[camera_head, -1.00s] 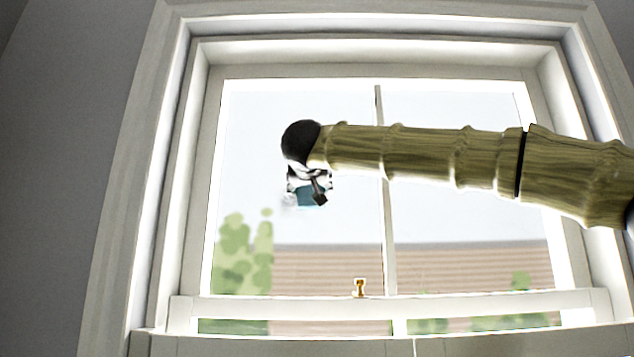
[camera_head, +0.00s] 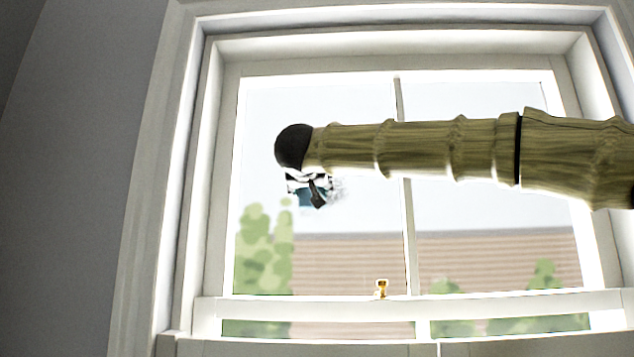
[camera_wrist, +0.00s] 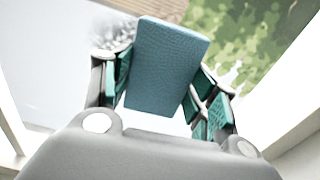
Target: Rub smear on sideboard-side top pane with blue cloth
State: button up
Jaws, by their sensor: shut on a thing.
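The blue cloth (camera_wrist: 165,65) is a folded textured pad between my gripper's fingers, and a small part of it shows in the head view (camera_head: 312,198). My gripper (camera_head: 312,190) is shut on it in front of the upper left pane (camera_head: 330,105). A pale grey smear (camera_head: 340,190) shows just right of the cloth on that pane. It also shows beside the cloth at the upper left of the wrist view (camera_wrist: 118,32). The cloth hides part of the glass, so the smear's full extent is unclear. Whether the cloth touches the glass cannot be told.
A thin upright bar (camera_head: 408,240) divides the upper sash, with the upper right pane (camera_head: 480,95) beyond it. A brass latch (camera_head: 381,289) stands on the meeting rail (camera_head: 480,302) below. A grey wall (camera_head: 80,180) is at left. No sideboard is in view.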

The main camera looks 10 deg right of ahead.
aim_at(302, 198)
jog(key=a+p, duration=0.1)
jog(key=w+a+p, duration=0.1)
jog(key=a, duration=0.1)
jog(key=shift+a+f, duration=0.15)
jog(key=shift+a, duration=0.1)
jog(key=shift+s+d+f+p, duration=0.2)
jog(key=shift+s+d+p, duration=0.5)
jog(key=shift+d, duration=1.2)
jog(key=shift+s+d+f+p, duration=0.3)
jog(key=shift+d+p, duration=0.65)
jog(key=shift+d, duration=0.95)
jog(key=shift+s+d+f+p, duration=0.15)
jog(key=shift+s+d+p, duration=0.55)
jog(key=shift+d, duration=1.2)
jog(key=shift+d+f, duration=0.1)
jog(key=shift+d, duration=0.05)
jog(key=shift+f, duration=0.85)
jog(key=shift+w+a+r+p, duration=0.1)
jog(key=shift+w+a+p, duration=0.4)
jog(key=shift+a+p, duration=0.9)
jog(key=shift+w+a+p, duration=0.55)
jog(key=shift+a+p, duration=0.1)
jog(key=shift+a, duration=1.4)
jog(key=shift+w+a+r+p, duration=0.1)
jog(key=shift+w+a+p, duration=0.4)
jog(key=shift+a+p, duration=0.9)
jog(key=shift+w+a+f, duration=0.15)
jog(key=shift+a, duration=0.8)
